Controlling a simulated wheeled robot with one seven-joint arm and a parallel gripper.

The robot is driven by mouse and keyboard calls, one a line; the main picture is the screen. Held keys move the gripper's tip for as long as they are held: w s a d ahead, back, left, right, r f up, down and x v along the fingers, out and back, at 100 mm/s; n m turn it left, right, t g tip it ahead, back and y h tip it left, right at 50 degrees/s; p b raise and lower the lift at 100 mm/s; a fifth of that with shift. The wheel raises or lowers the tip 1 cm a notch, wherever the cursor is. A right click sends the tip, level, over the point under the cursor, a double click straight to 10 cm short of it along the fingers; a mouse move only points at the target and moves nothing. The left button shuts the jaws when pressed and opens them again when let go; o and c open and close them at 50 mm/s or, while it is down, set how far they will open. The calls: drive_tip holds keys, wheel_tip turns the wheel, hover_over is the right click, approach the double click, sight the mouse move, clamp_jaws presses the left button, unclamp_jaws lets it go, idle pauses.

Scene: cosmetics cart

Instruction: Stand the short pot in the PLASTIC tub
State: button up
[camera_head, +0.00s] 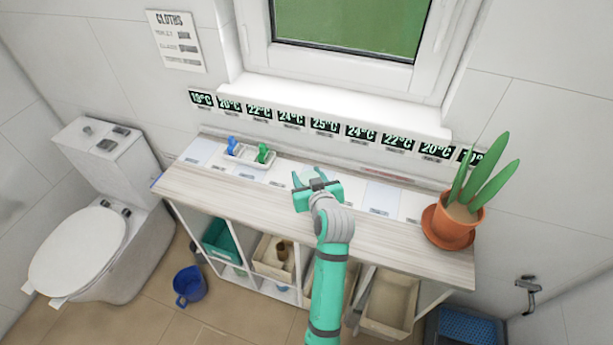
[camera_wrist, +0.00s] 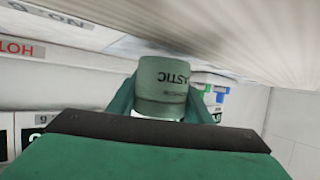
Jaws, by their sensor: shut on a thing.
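My gripper (camera_head: 311,178) is over the back of the counter near its middle. It is shut on a short, pale green pot (camera_head: 304,176). The wrist view shows the pot (camera_wrist: 162,82) between the two teal fingers, with dark lettering that seems to end in "ASTIC", upside down in this view. I cannot tell whether the pot touches the counter. Tubs stand in the shelf below: a teal one (camera_head: 221,238) at left, a cream one (camera_head: 264,263) holding brown items, and a cream, seemingly empty one (camera_head: 391,303) at right. No tub label is readable, so I cannot tell which is PLASTIC.
A white tray (camera_head: 236,161) with a blue and a green item stands on the counter (camera_head: 390,228) at left. A potted plant (camera_head: 457,218) stands at its right end. A blue bucket (camera_head: 189,287) and a blue crate (camera_head: 465,328) are on the floor. My arm hides part of the shelf.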

drive_tip(key=shift+s+a+f, duration=0.15)
drive_tip(key=shift+f, duration=0.3)
drive_tip(key=shift+f, duration=0.15)
drive_tip(key=o, duration=1)
